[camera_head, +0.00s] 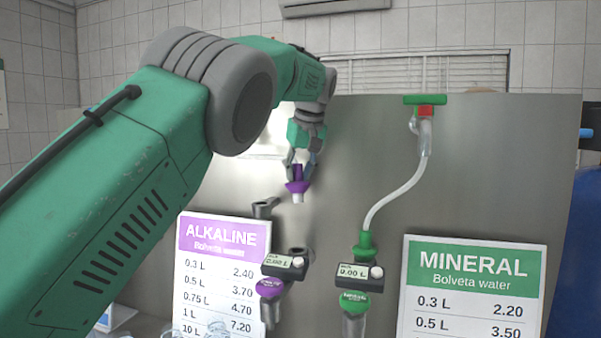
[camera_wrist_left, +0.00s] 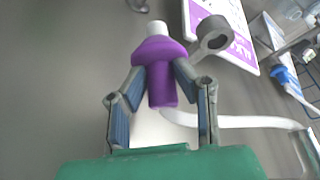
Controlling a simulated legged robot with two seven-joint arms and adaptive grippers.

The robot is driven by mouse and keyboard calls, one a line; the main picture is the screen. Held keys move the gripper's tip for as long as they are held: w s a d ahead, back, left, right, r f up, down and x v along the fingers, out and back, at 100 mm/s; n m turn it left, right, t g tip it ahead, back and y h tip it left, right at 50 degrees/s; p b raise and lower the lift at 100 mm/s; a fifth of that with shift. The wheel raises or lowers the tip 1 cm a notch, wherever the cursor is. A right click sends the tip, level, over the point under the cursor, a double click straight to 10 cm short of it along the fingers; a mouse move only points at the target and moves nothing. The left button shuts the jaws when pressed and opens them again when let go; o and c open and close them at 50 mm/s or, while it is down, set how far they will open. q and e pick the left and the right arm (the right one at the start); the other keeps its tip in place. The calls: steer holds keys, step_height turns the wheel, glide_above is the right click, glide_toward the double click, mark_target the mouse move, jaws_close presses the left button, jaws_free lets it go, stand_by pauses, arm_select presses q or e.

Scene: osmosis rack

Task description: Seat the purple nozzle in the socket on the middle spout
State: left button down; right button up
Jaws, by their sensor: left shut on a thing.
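The purple nozzle (camera_head: 297,186) has a wide collar and a white tip pointing down. My left gripper (camera_head: 299,165) is shut on it and holds it in the air before the steel panel. In the left wrist view, the nozzle (camera_wrist_left: 160,52) sits between both fingers of my left gripper (camera_wrist_left: 164,80). A grey ring-ended fitting (camera_head: 264,208) is below and left of the nozzle; the ring (camera_wrist_left: 213,37) shows beside it in the left wrist view, apart from it. My right gripper is not in view.
A green nozzle (camera_head: 365,244) with a clear hose (camera_head: 395,190) sits on the mineral spout (camera_head: 354,302) at right. The alkaline sign (camera_head: 222,240) and mineral sign (camera_head: 473,262) flank the spouts. The panel (camera_head: 490,170) is bare at upper right.

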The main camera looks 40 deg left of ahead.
arm_select(q)
steer(key=shift+a+f+b, duration=0.15)
steer(key=shift+f+b, duration=1.05)
steer(key=shift+f, duration=1.45)
steer(key=shift+a+f+b, duration=0.15)
steer(key=shift+f+b, duration=1)
steer(key=shift+f, duration=1.45)
steer(key=shift+d+f+p, duration=0.2)
steer(key=shift+p, duration=0.2)
steer(key=shift+f, duration=0.15)
steer(key=shift+f+b, duration=0.35)
steer(key=shift+f, duration=0.65)
steer(key=shift+f, duration=0.4)
steer(key=c, duration=1.2)
jaws_free()
